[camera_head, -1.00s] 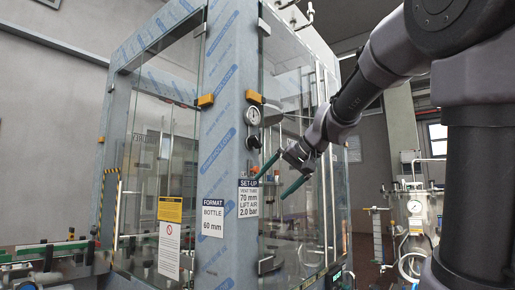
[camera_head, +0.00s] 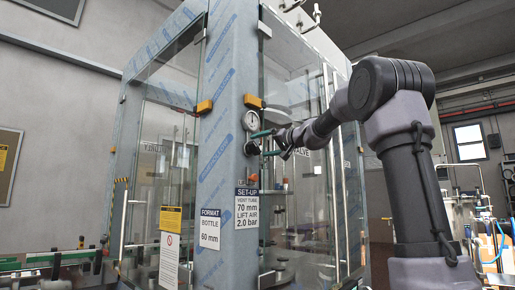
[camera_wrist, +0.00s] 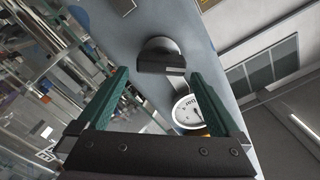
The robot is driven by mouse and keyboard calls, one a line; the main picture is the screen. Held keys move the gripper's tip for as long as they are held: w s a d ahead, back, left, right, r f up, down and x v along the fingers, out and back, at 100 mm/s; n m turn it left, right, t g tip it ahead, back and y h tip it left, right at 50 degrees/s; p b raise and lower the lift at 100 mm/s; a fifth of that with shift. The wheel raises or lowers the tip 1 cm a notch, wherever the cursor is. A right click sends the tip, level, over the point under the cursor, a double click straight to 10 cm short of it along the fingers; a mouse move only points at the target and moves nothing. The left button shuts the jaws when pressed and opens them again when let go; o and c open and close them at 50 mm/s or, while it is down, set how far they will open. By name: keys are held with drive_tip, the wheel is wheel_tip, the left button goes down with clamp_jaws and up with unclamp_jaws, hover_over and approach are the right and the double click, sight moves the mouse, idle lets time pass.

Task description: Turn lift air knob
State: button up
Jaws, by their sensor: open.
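The lift air knob (camera_head: 252,147) is a small dark knob on the film-wrapped post, just below a round white gauge (camera_head: 251,120). In the wrist view the knob (camera_wrist: 161,57) is round and black with a raised bar across it, and the gauge (camera_wrist: 187,110) shows partly behind the right finger. My gripper (camera_head: 268,143) is open with green fingers, close in front of the knob. In the wrist view my gripper (camera_wrist: 159,74) has its fingertips on either side of the line to the knob. No contact is visible, and nothing is held.
A set-up sign (camera_head: 247,208) on the post reads lift air 2.0 bar. Glass doors (camera_head: 292,150) with an upright handle (camera_head: 328,165) stand right of the post. An orange block (camera_head: 253,101) juts out above the gauge.

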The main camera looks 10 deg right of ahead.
sight(259, 148)
drive_tip(key=shift+x, duration=1.4)
drive_tip(key=c, duration=1.2)
drive_tip(key=shift+c, duration=0.2)
drive_tip(key=shift+m, duration=0.3)
drive_tip(key=m, duration=0.4)
drive_tip(key=shift+f, duration=0.2)
drive_tip(key=m, duration=0.5)
drive_tip(key=shift+d+f+m, duration=0.1)
drive_tip(key=shift+f+m, duration=0.15)
drive_tip(key=shift+m, duration=0.05)
drive_tip(key=shift+w, duration=0.1)
